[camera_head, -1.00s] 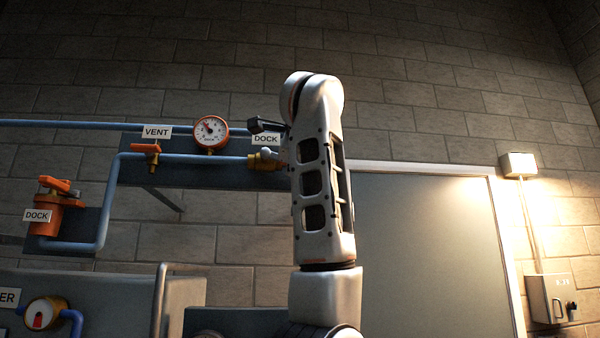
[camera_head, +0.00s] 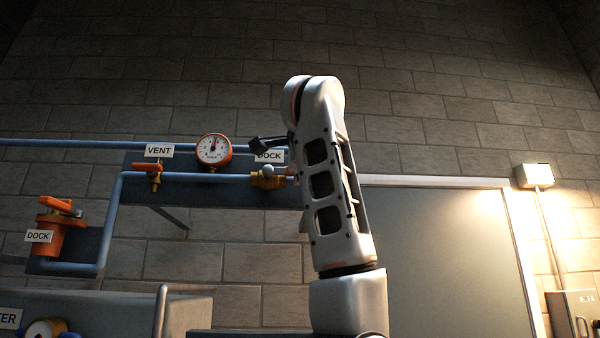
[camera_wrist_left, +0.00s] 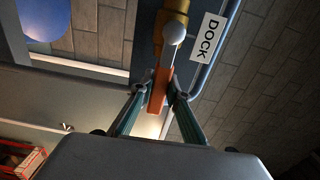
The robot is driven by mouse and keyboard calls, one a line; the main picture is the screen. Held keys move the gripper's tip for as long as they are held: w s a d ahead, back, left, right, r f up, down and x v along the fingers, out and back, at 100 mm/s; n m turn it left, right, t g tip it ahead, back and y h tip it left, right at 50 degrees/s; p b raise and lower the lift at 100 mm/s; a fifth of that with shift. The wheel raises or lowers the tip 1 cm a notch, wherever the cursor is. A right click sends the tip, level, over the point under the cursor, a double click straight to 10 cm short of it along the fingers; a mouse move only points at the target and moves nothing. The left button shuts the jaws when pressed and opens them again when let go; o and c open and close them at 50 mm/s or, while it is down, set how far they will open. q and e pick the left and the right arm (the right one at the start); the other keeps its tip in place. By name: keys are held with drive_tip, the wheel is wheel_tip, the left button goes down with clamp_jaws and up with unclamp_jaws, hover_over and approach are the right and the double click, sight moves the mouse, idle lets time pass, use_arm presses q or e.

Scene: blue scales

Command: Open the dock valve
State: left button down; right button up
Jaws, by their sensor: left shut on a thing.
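The brass dock valve (camera_head: 266,180) sits on a blue pipe under a DOCK label (camera_head: 270,157) in the head view. The wrist view shows its brass body (camera_wrist_left: 176,18), a pale round knob (camera_wrist_left: 174,32) and an orange handle (camera_wrist_left: 159,88). My left gripper (camera_wrist_left: 156,92) is shut on this handle, one finger on each side. My right gripper is in neither view.
A vent valve (camera_head: 154,172) and a round gauge (camera_head: 214,150) are to the left. A second DOCK label marks an orange fitting (camera_head: 54,235) at far left. A grey door (camera_head: 440,250) and a lit wall lamp (camera_head: 535,175) are on the right.

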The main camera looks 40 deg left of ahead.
use_arm(q)
drive_tip(key=shift+r, duration=0.1)
drive_tip(key=c, duration=1.9)
unclamp_jaws()
drive_tip(key=shift+s+d, duration=0.1)
drive_tip(key=v, duration=1.1)
drive_tip(key=shift+s+d, duration=0.3)
